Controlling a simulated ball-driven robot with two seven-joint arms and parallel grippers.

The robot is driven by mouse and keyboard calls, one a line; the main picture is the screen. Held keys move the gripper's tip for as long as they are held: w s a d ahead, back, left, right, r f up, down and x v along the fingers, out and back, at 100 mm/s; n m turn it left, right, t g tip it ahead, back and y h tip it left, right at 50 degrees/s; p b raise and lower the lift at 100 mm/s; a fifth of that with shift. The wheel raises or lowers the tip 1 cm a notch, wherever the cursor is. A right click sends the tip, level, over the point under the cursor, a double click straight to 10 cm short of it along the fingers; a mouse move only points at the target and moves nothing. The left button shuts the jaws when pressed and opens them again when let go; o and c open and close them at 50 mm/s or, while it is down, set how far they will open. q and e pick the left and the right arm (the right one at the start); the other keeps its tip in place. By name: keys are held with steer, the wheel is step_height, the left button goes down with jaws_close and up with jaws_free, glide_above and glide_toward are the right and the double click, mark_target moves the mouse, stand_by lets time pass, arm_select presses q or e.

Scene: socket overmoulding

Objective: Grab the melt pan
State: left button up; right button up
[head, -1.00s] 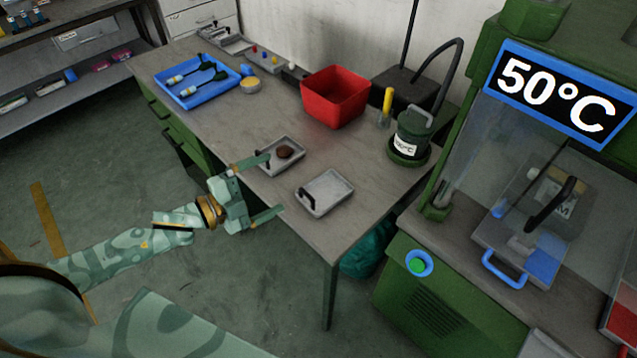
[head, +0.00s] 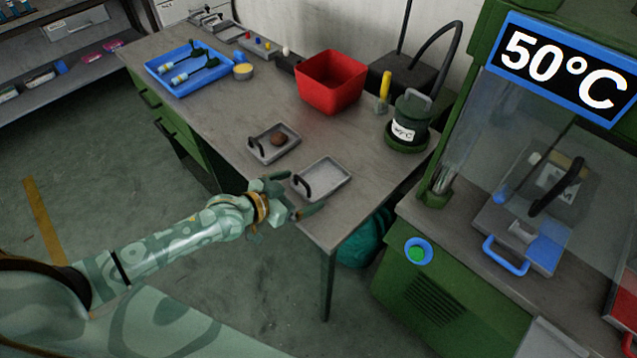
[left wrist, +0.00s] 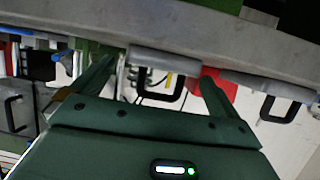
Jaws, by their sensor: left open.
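Two shallow grey pans with black handles lie on the table. One pan (head: 262,151) holds a brown lump; the nearer pan (head: 335,192) has a pale, grainy filling. I cannot tell by a label which is the melt pan. My left gripper (head: 289,196) is open and empty at the table's front edge, beside the nearer pan's handle (head: 303,185). In the left wrist view, the gripper's two fingers (left wrist: 155,82) stand apart, with a black handle (left wrist: 172,93) in the gap between them, untouched as far as I see. My right gripper is not in view.
A red bin (head: 331,82), a green pot (head: 408,122) and a blue tray (head: 164,87) with tools stand farther back on the table (head: 215,125). A green press with a 50°C display (head: 563,68) stands at the right. The floor in front is free.

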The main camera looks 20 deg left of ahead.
mark_target(327, 177)
arm_select(q)
steer(key=x, duration=0.2)
steer(key=b+x, duration=0.2)
steer(key=x, duration=0.1)
steer(key=shift+w+r, duration=0.25)
steer(key=shift+w, duration=0.2)
steer(key=shift+s+r, duration=0.1)
steer(key=shift+c, duration=0.3)
steer(key=c, duration=0.9)
